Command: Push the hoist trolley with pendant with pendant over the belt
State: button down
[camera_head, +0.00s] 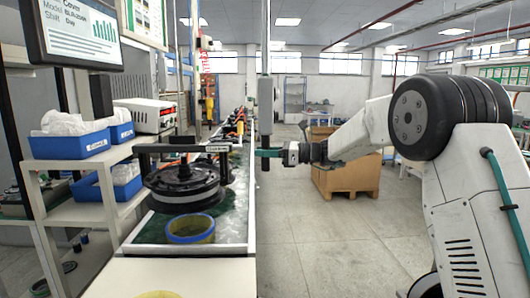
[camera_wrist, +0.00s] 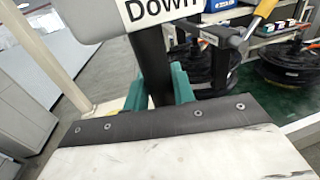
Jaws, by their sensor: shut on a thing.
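The pendant (camera_head: 266,96) is a grey box hanging at the belt's right edge in the head view. In the wrist view its "DOWN" label (camera_wrist: 160,9) fills the top, with a black bar (camera_wrist: 150,65) below. My gripper (camera_head: 264,153) has teal fingers, one on each side of this bar, and is shut on it. The fingers also show in the wrist view (camera_wrist: 158,92). A black hub motor (camera_head: 184,178) is at the belt (camera_head: 232,228), under a black lifting frame (camera_head: 165,148). I cannot tell whether it hangs or rests. The trolley overhead is not clearly visible.
A yellow-blue ring (camera_head: 190,229) lies on the belt in front of the motor. A white shelf (camera_head: 60,165) with blue bins (camera_head: 68,145) stands left. A cardboard box on a pallet (camera_head: 345,178) stands behind my arm. The floor (camera_head: 310,245) right of the belt is clear.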

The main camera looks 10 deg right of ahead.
jog(key=shift+w+d+r, duration=0.1)
jog(key=shift+w+r, duration=0.1)
jog(key=shift+r, duration=0.05)
jog(key=c, duration=1.2)
grip_release()
jog(key=shift+w+f, duration=0.15)
jog(key=shift+d, duration=0.1)
jog(key=v, duration=0.7)
jog(key=shift+s+d, duration=0.2)
